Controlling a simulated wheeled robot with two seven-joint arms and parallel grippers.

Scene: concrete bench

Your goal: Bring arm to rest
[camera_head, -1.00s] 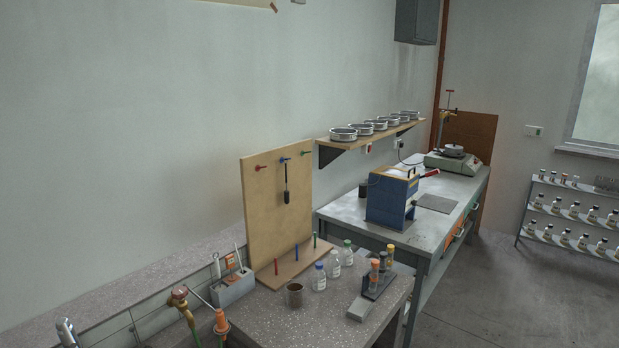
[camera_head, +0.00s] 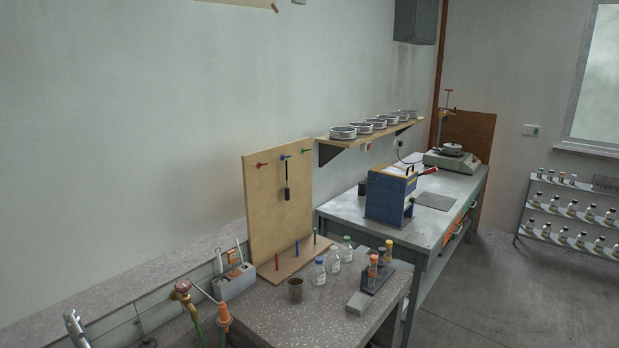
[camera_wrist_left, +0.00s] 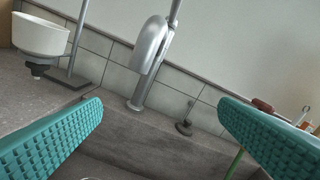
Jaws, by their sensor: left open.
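My left gripper (camera_wrist_left: 160,108) shows only in the left wrist view. Its two teal ribbed fingers stand wide apart with nothing between them. Beyond the fingers are a grey metal tap-like fitting (camera_wrist_left: 151,55) and a grey concrete surface below a tiled strip. Neither gripper shows in the head view, and my right gripper is in no view.
A concrete bench (camera_head: 262,318) holds a pegboard (camera_head: 270,205), a brown cup (camera_head: 295,289), bottles and a tube rack (camera_head: 376,280). A white funnel-like bowl (camera_wrist_left: 40,34) is at left in the wrist view.

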